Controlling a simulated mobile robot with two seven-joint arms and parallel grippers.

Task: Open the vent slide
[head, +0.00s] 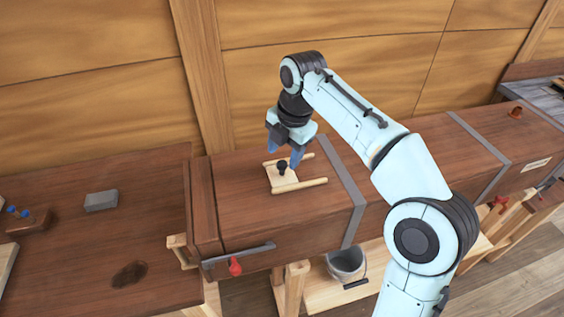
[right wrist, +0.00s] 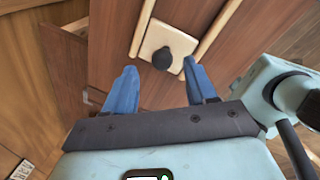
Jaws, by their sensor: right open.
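The vent slide (head: 274,179) is a small pale wooden plate with a black knob (head: 282,167), set between two pale rails (head: 305,184) on top of a long brown wooden box. The plate sits at the left end of the rails. Brown surface shows between the rails to its right; I cannot tell whether any hole is there. My right gripper (head: 283,155) is open and points down just above the knob. In the right wrist view the knob (right wrist: 162,58) shows between and slightly beyond the two blue fingers, apparently untouched. My left gripper is not in view.
A bench (head: 70,215) at left holds a grey block (head: 101,201). A bucket (head: 346,262) stands below. A plank wall (head: 340,25) rises close behind.

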